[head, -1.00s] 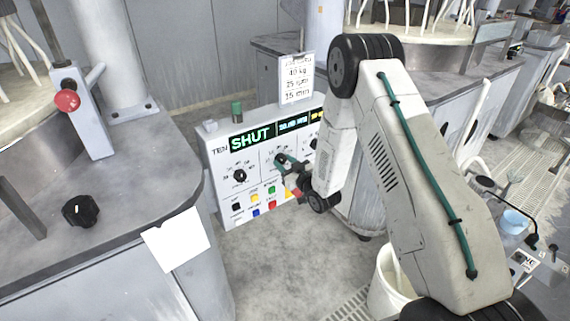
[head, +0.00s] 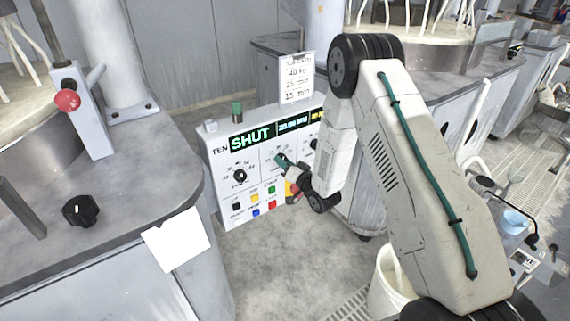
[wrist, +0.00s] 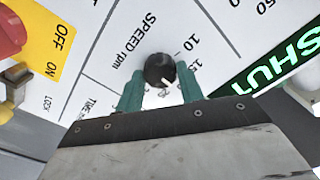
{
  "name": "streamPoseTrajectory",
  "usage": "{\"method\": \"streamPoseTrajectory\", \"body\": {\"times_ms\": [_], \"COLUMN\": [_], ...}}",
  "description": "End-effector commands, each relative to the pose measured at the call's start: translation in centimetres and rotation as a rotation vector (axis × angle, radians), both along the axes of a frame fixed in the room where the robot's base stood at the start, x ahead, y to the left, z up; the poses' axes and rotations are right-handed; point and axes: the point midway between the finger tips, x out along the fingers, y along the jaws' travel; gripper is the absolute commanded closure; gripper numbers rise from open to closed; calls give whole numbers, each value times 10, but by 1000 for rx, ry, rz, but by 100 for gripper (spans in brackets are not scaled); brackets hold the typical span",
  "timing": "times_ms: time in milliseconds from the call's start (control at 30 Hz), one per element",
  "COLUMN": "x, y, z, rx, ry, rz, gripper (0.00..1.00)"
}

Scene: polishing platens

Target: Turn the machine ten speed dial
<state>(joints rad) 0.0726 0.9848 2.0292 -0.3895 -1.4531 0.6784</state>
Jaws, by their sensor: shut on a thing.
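The machine ten panel (head: 231,199) is white, with "TEN" beside a green "SHUT" display (head: 250,138). Its speed dial (wrist: 158,67) is a round black knob with a white pointer mark, beside the printed words "SPEED rpm" in the wrist view. My gripper (wrist: 160,82) has green fingers, one on each side of the knob, and is shut on it. In the head view my gripper (head: 281,160) is at the panel's middle section and hides the knob. The pointer mark faces the lower right of the wrist picture.
Another dial (head: 240,176) is left of my gripper, above several coloured buttons (head: 271,190). A yellow plate with a red knob (wrist: 10,33) shows in the wrist view. A grey bench with a black knob (head: 81,210) stands left. A white bucket (head: 388,285) is below my arm.

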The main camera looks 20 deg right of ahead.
Motion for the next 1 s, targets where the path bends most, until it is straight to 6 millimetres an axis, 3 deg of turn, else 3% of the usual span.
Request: {"method": "streamPoseTrajectory", "body": {"times_ms": [500,1000], "x": [-1,-1], "y": [0,-1], "z": [-1,-1], "rx": [430,617], "ry": [141,202], "rz": [-2,-2], "gripper": [85,85]}}
